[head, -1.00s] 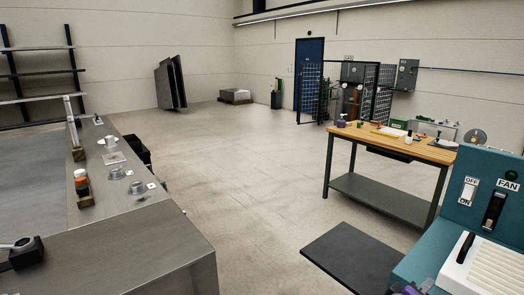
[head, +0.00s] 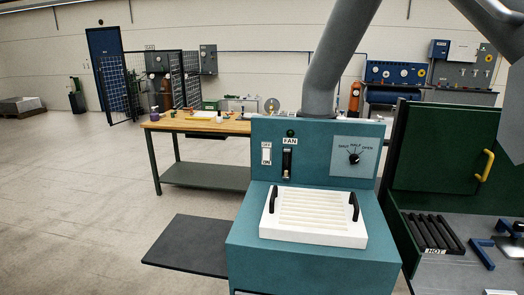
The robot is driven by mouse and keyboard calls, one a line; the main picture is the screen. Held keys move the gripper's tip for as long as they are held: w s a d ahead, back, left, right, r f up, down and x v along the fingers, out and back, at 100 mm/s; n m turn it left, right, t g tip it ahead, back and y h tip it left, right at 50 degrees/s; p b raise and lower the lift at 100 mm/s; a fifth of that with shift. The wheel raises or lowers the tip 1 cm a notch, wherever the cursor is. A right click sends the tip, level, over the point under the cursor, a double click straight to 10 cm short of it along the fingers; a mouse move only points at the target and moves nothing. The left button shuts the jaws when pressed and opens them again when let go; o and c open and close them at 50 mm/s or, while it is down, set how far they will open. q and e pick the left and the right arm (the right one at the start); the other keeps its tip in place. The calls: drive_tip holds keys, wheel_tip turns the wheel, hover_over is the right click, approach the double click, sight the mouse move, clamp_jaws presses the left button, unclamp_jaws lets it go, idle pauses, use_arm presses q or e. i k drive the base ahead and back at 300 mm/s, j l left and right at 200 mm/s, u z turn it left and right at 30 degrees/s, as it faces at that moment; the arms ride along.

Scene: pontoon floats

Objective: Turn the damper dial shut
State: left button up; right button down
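The damper dial (head: 354,158) is a small black knob on a light grey plate at the upper right of a teal fan unit (head: 315,236) in the head view. The plate reads SHUT at left, HALF at top and OPEN at right. The knob is too small to tell which mark it points to. Neither of my grippers is in view, and nothing touches the dial.
Left of the dial are a black fan lever (head: 287,162) and an OFF/ON switch (head: 267,154). A white slatted tray (head: 330,240) with black handles sits below. A grey duct (head: 325,75) rises behind. A green cabinet (head: 435,150) stands right; a dark mat (head: 185,245) lies left.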

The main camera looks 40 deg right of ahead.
sight(354, 158)
drive_tip(key=z, duration=2.15)
